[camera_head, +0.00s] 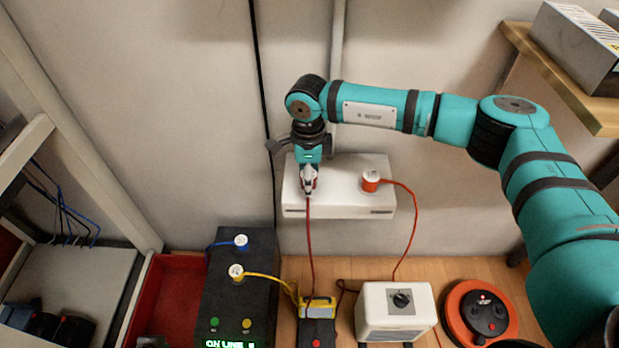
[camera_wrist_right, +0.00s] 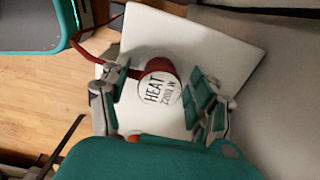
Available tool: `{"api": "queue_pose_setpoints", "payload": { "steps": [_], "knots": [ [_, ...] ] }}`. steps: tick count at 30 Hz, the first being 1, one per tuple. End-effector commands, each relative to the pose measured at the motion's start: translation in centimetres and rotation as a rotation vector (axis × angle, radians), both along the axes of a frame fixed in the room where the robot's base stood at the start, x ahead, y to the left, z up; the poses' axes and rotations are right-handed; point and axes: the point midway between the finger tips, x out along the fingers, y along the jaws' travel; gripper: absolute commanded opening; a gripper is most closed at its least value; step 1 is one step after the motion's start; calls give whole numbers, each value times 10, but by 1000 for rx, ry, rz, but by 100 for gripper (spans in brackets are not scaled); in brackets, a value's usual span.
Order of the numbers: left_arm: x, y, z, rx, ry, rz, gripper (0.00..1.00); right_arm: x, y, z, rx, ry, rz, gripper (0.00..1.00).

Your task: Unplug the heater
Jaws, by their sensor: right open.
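A red plug with a white face reading "HEAT 2200 W" (camera_wrist_right: 158,91) sits on the white outlet box between the fingers of my right gripper (camera_wrist_right: 160,95). The gripper is open, with a finger on each side of the plug. In the head view my right gripper (camera_head: 309,182) hides most of this plug, and its red cord (camera_head: 310,240) hangs down towards the floor. The white outlet box (camera_head: 338,212) is against the wall. An orange plug with a white face (camera_head: 370,181) sits on its right part, with another red cord. My left gripper is not in view.
A white box with a dial (camera_head: 396,309), a yellow-and-black device (camera_head: 317,310) and an orange cable reel (camera_head: 481,313) stand on the floor. A dark unit (camera_head: 238,290) with blue and yellow plugs is left. A wooden shelf (camera_head: 562,75) juts out upper right.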

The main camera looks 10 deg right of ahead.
Motion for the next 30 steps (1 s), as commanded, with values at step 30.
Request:
{"api": "queue_pose_setpoints", "payload": {
  "steps": [30],
  "knots": [
    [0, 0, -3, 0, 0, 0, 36, 0, 0, 0, 0, 0, 0, 43]
  ]
}}
